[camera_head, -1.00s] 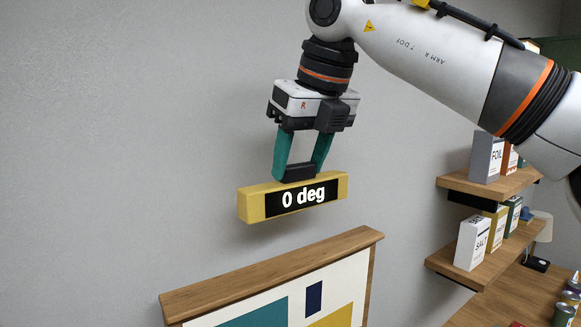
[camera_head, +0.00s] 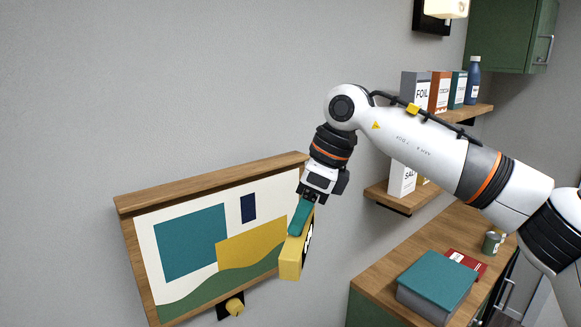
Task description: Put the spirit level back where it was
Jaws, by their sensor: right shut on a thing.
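The yellow spirit level (camera_head: 291,259) is held by my right gripper (camera_head: 299,222), which is shut on it. The level is seen nearly end-on, with its dark display face turned to the right and its text not readable. It hangs in front of the right edge of a framed picture (camera_head: 190,236) and covers part of that edge. I cannot tell whether it touches the frame. My left gripper is not in view.
A wooden counter (camera_head: 395,262) at the right carries a teal book (camera_head: 437,272), a red item (camera_head: 467,261) and a can (camera_head: 492,242). Shelves with boxes (camera_head: 438,92) are on the wall behind my right arm. A yellow round knob (camera_head: 235,306) shows below the picture. Grey wall is bare at the left.

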